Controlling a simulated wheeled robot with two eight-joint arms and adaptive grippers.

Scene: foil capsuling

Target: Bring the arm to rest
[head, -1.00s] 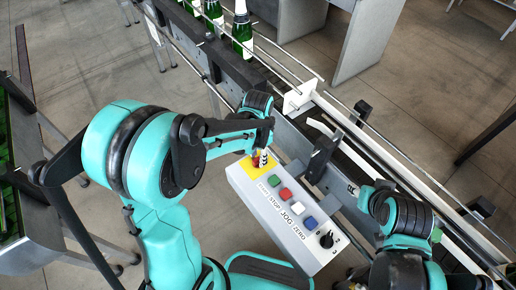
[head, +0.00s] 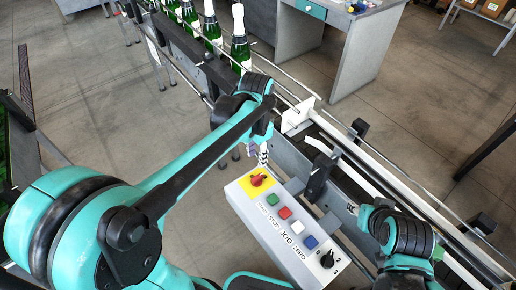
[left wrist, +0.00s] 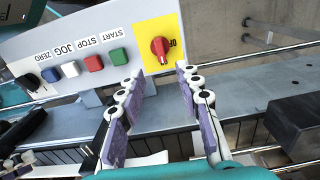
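My left gripper (head: 262,152) hangs just beyond the far left end of the grey control box (head: 262,218). In the left wrist view its two purple-padded fingers (left wrist: 163,76) are spread apart with nothing between them. The red rotary switch (head: 257,180) on its yellow plate is clear of the fingers in the head view. The switch also shows in the left wrist view (left wrist: 160,46), beyond the fingertips. My right gripper (head: 354,209) is near the conveyor at lower right, small and partly hidden; its opening cannot be made out.
The box carries green, red, white and blue buttons and a black knob (head: 327,261). A conveyor rail (head: 365,160) runs diagonally past it. Green bottles (head: 240,48) stand in a row at the top. A grey desk (head: 340,50) stands behind; floor lies open around.

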